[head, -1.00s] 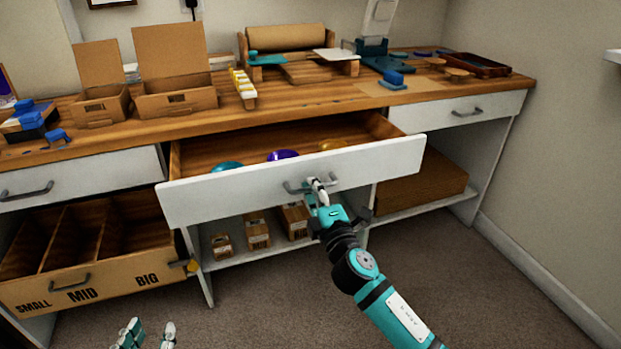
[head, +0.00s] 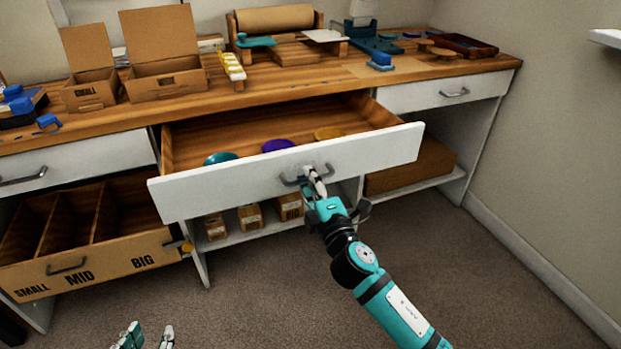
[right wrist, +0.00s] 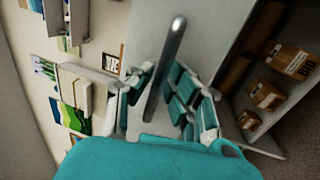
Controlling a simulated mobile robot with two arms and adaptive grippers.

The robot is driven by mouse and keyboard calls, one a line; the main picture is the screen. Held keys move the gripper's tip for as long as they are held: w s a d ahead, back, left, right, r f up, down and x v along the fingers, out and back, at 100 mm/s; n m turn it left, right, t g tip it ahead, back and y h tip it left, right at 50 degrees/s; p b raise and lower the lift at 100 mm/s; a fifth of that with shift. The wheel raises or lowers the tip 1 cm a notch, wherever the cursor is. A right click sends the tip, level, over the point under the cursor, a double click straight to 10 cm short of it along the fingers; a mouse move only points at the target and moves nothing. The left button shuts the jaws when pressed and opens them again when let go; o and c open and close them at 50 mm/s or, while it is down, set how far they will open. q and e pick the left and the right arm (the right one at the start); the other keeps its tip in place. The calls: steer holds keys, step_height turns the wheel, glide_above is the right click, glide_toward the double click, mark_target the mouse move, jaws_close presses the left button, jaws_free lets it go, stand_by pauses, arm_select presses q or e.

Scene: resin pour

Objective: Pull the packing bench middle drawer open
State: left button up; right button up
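The middle drawer (head: 300,172) of the packing bench has a white front and stands out well past the bench edge, its wooden inside in view. A teal, a purple and a yellow disc lie in it. My right gripper (head: 316,182) is at the grey drawer handle (head: 290,181). In the right wrist view the handle bar (right wrist: 170,65) runs between the fingers of this gripper (right wrist: 160,95), which look closed around it; the exact contact is partly hidden. My left gripper (head: 148,336) shows at the bottom left, fingers apart, empty and away from the bench.
Below left, a cardboard bin (head: 90,265) marked SMALL, MID and BIG stands out. Small boxes (head: 250,217) sit on the shelf under the drawer. The bench top (head: 290,95) carries open cartons (head: 165,75) and a paper roll (head: 275,18). The carpet (head: 270,285) in front is clear.

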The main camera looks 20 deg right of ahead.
steer(key=shift+o, duration=1.3)
steer(key=shift+s, duration=0.1)
steer(key=s+f, duration=0.2)
steer(key=s, duration=0.9)
steer(key=shift+s+d, duration=0.2)
steer(key=shift+s, duration=0.15)
steer(key=shift+f, duration=0.1)
